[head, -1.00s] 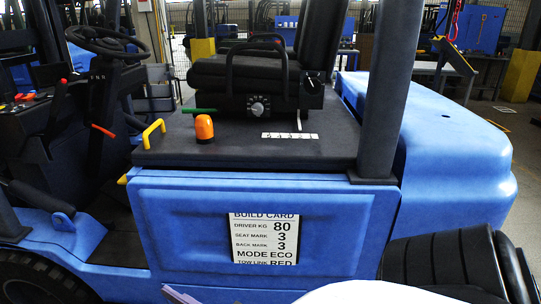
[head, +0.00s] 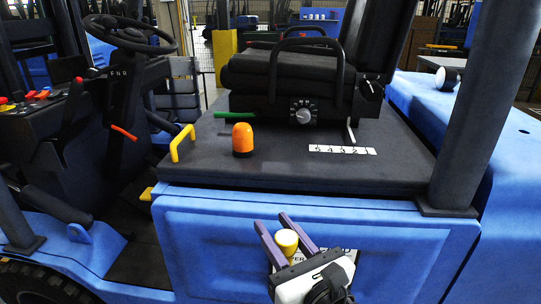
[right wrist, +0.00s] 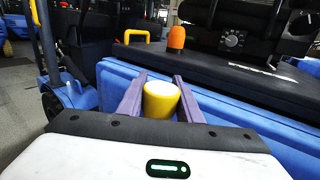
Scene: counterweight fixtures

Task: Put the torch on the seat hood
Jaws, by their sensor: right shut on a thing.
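The torch (head: 287,241) is a short yellow cylinder with a pale end facing up. My right gripper (head: 271,220) is shut on it, with a purple finger on each side, in front of the truck's blue side panel. The torch also shows between the fingers in the right wrist view (right wrist: 161,101). The seat hood (head: 215,172) is the dark flat deck under the black seat, above and behind the gripper. It also shows in the right wrist view (right wrist: 205,72). The torch is apart from the hood. My left gripper is not in view.
The seat (head: 290,75) fills the back. A dark post (head: 475,110) rises at the right. The front of the hood has bare room.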

